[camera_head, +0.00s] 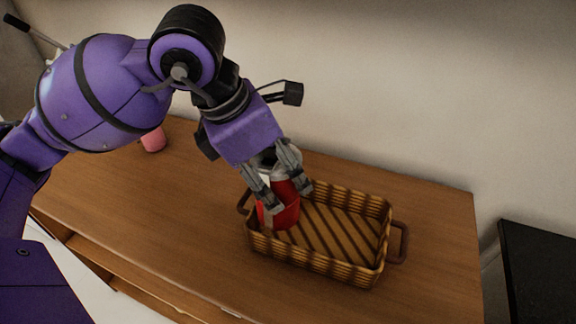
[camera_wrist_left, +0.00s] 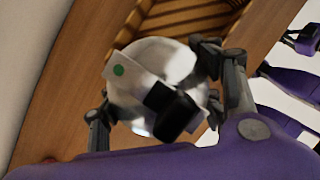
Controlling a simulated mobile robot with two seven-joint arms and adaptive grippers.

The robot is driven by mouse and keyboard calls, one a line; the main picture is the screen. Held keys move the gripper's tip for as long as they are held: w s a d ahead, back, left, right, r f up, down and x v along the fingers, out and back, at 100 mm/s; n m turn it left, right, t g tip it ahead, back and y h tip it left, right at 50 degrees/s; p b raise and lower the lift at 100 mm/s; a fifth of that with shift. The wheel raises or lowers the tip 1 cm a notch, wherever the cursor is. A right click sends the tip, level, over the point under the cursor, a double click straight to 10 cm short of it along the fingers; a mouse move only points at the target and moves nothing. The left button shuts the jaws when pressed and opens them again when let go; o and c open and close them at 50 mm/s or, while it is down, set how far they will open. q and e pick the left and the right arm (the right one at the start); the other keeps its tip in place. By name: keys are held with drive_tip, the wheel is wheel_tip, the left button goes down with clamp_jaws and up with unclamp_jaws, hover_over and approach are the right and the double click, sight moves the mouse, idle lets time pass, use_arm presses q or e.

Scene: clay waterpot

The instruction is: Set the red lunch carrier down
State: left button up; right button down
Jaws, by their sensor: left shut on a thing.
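The red lunch carrier (camera_head: 284,212) has a red body and a silvery top. It is at the left end of a woven basket (camera_head: 318,262), its lower part inside or just over the rim; I cannot tell whether it touches the bottom. My left gripper (camera_head: 276,197) is shut on it from above, one finger on each side. In the left wrist view the carrier's shiny round top (camera_wrist_left: 165,65) shows between the fingers (camera_wrist_left: 165,100), with a black part and a white tag with a green dot.
The basket stands on a wooden cabinet top (camera_head: 190,230) and its right part is empty. A pink cup-like object (camera_head: 154,140) stands at the back left. A wall runs behind. A dark panel (camera_head: 540,270) stands at the right, past the cabinet's edge.

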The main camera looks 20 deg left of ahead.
use_arm(q)
drive_tip(key=f, duration=0.1)
drive_tip(key=w+f, duration=0.1)
drive_tip(key=w, duration=0.1)
drive_tip(key=shift+w+d+f, duration=0.25)
drive_tip(key=shift+f, duration=0.15)
drive_tip(key=shift+w+f, duration=0.15)
drive_tip(key=shift+f, duration=0.75)
drive_tip(key=shift+w+f, duration=0.1)
drive_tip(key=shift+f, duration=0.75)
drive_tip(key=shift+f, duration=0.2)
drive_tip(key=o, duration=1.7)
drive_tip(key=shift+s+a+r, duration=0.1)
drive_tip(key=shift+r, duration=0.4)
drive_tip(key=v, duration=1.1)
drive_tip(key=shift+s+r, duration=0.1)
drive_tip(key=shift+s, duration=0.05)
